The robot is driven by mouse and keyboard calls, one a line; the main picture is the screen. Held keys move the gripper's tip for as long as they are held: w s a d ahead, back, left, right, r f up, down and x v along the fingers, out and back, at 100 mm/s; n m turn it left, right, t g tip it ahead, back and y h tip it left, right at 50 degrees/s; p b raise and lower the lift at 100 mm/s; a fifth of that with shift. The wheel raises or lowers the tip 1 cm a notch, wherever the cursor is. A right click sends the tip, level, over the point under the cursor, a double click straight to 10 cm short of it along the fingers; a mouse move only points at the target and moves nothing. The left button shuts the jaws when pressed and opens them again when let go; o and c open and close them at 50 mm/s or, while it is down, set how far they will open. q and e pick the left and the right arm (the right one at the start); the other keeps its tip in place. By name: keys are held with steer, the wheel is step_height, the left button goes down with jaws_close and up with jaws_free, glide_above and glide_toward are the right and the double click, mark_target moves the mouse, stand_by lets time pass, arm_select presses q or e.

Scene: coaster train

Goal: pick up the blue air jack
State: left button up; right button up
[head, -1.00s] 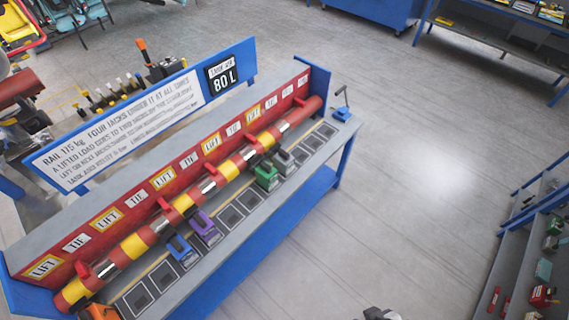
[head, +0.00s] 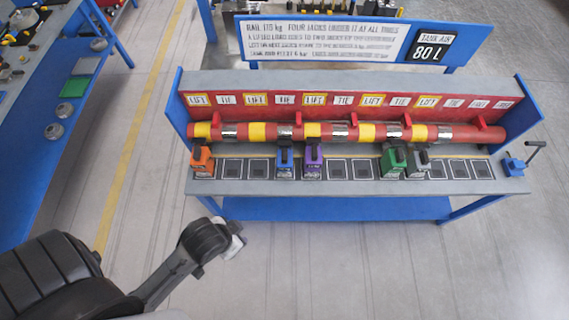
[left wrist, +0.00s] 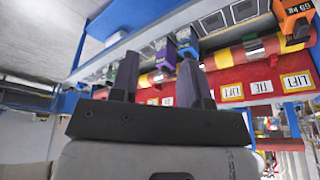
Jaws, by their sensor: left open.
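The blue air jack (head: 284,165) stands on the bench shelf, in front of the red and yellow rail, close left of the purple jack (head: 313,167). My left gripper (head: 238,228) is in front of the bench and below its front edge, apart from the jack. Its fingers are small and partly hidden there. In the left wrist view my left gripper (left wrist: 160,72) is open with nothing held. Beyond its fingers the blue jack (left wrist: 187,40) and the purple jack (left wrist: 165,52) show, tilted in the picture. My right gripper is not in view.
An orange jack (head: 201,160) stands at the shelf's left end. A green jack (head: 393,160) and a grey jack (head: 417,161) stand to the right. The rail (head: 350,132) runs close behind the jacks. A blue table (head: 60,120) is at far left. The floor between is clear.

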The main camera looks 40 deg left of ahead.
arm_select(q)
steer(key=shift+o, duration=0.3)
steer(key=o, duration=0.9)
steer(key=shift+d, duration=0.1)
steer(key=shift+o, duration=0.2)
